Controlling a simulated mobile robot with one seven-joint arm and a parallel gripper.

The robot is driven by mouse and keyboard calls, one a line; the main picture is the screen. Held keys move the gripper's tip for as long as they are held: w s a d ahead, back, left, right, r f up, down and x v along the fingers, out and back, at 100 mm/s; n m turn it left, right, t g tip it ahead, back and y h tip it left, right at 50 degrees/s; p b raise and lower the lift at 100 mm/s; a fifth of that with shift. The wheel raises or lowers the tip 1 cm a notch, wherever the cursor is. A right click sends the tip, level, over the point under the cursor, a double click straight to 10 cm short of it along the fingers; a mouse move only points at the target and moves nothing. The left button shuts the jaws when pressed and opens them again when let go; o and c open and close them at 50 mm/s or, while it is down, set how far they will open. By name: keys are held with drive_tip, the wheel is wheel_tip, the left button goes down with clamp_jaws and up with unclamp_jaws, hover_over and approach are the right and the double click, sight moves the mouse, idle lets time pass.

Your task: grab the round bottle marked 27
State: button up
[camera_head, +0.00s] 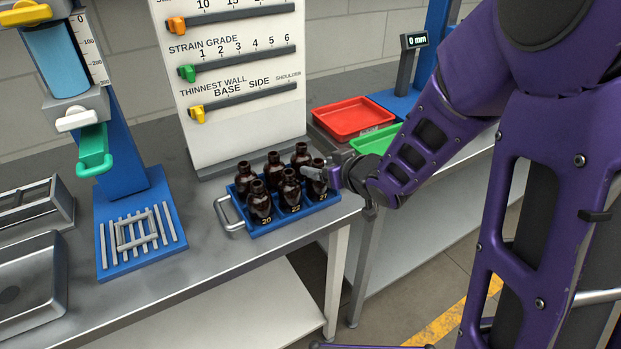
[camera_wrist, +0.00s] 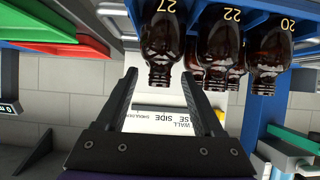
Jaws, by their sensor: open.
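The dark amber round bottle marked 27 (camera_head: 317,189) stands upright at the front right corner of the blue tray (camera_head: 262,230). In the wrist view, which is upside down, bottle 27 (camera_wrist: 162,45) shows its neck between the two fingertips. My gripper (camera_head: 328,176) is beside this bottle's upper part, coming from the right; it also shows open in the wrist view (camera_wrist: 160,80). I cannot tell whether the fingers touch the bottle. The finger and wrist hide part of it in the head view.
Bottles marked 22 (camera_head: 290,192) and 20 (camera_head: 260,205) stand in the same front row, with more bottles behind. A white gauge board (camera_head: 240,125) rises behind the tray. A red tray (camera_head: 350,118) and a green tray (camera_head: 372,141) lie to the right.

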drive_tip(key=shift+x, duration=1)
drive_tip(key=shift+c, duration=0.2)
clamp_jaws()
